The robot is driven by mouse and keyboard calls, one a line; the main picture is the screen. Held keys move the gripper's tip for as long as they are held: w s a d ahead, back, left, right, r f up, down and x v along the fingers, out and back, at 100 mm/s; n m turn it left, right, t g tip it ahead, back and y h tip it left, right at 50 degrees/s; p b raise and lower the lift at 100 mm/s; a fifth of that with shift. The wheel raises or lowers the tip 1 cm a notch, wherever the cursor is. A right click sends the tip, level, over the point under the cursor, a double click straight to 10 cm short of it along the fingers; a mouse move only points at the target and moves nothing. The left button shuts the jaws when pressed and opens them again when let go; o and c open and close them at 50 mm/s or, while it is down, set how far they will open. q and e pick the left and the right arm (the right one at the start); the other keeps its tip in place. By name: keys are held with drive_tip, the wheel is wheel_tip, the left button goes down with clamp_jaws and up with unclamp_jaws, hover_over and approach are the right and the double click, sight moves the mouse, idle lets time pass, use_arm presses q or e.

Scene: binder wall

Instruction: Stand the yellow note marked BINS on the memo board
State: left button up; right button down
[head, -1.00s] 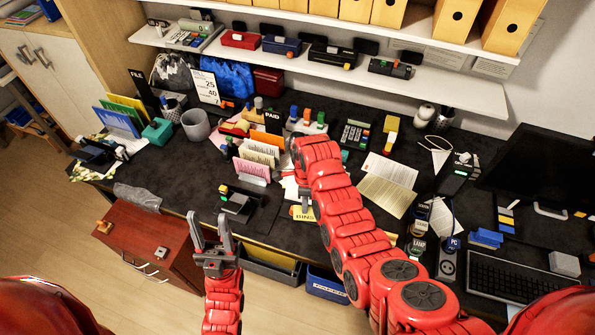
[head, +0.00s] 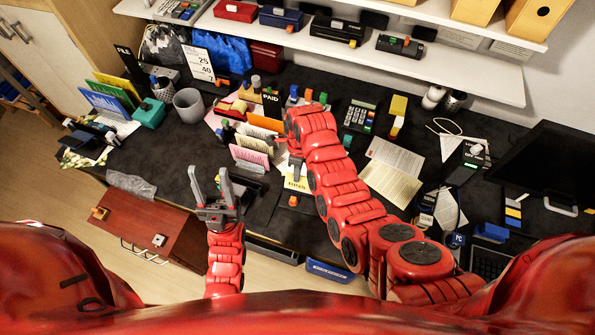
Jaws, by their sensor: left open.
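The yellow note (head: 297,184) with dark lettering that seems to read BINS shows just below my right gripper (head: 295,166), above the front part of the dark desk. My right gripper points down and appears shut on the note's upper edge; its fingertips are small and partly hidden by my red arm. I cannot tell for certain which item is the memo board.
Colored cards stand in a holder (head: 250,157) left of my right gripper. A grey cup (head: 189,104), a calculator (head: 358,117) and cream papers (head: 391,180) lie around. A white shelf (head: 460,77) hangs behind. A red-brown drawer cabinet (head: 140,222) stands below left. Bare desk shows left of center.

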drive_tip(key=shift+w+d+f+b, duration=0.1)
drive_tip(key=shift+w+f+b, duration=0.5)
drive_tip(key=shift+f+b, duration=0.75)
drive_tip(key=shift+w+d+f+b, duration=0.1)
drive_tip(key=shift+w+f+b, duration=0.45)
drive_tip(key=shift+f+b, duration=0.8)
drive_tip(key=shift+w+d+f+b, duration=0.1)
drive_tip(key=shift+w+f+b, duration=0.6)
drive_tip(key=shift+b, duration=1.2)
drive_tip(key=shift+f+b, duration=0.3)
drive_tip(key=shift+s+f+b, duration=0.3)
drive_tip(key=shift+s+f, duration=0.15)
drive_tip(key=shift+f, duration=0.15)
drive_tip(key=c, duration=1)
unclamp_jaws()
drive_tip(key=shift+o, duration=0.2)
drive_tip(key=shift+r, duration=0.1)
